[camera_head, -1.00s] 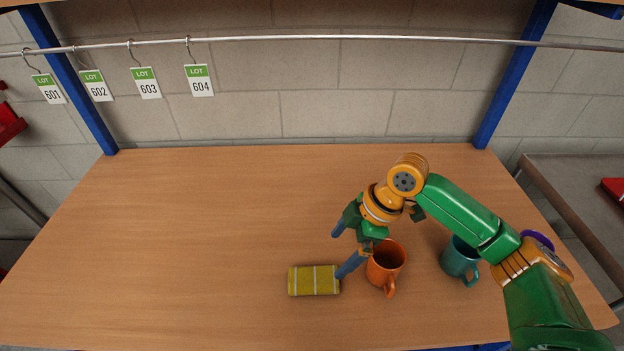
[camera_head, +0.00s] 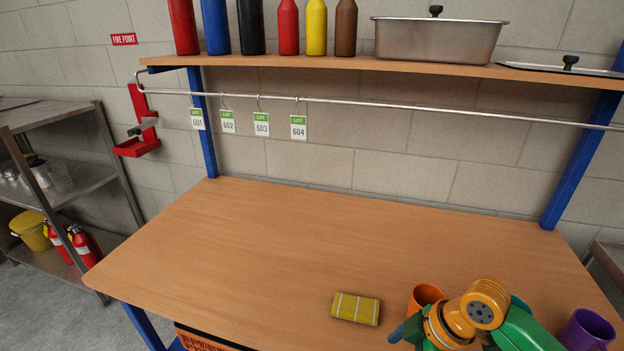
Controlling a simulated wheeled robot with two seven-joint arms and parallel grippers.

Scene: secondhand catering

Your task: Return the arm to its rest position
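My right arm comes in at the lower right, with its green link and orange wrist joint over the table (camera_head: 260,245). My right gripper (camera_head: 400,333) is partly cut off by the bottom edge; one blue finger shows, and its opening cannot be made out. It points left, beside the orange mug (camera_head: 424,295), which is partly hidden behind my wrist. A yellow striped block (camera_head: 356,308) lies on the table left of the mug, apart from the gripper. My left arm and gripper are not in view.
A purple mug (camera_head: 588,331) stands at the right, by my arm. A shelf (camera_head: 340,63) holds several bottles and a steel pan (camera_head: 436,40). A rail (camera_head: 380,107) with lot tags runs below it. The table's left and middle are clear.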

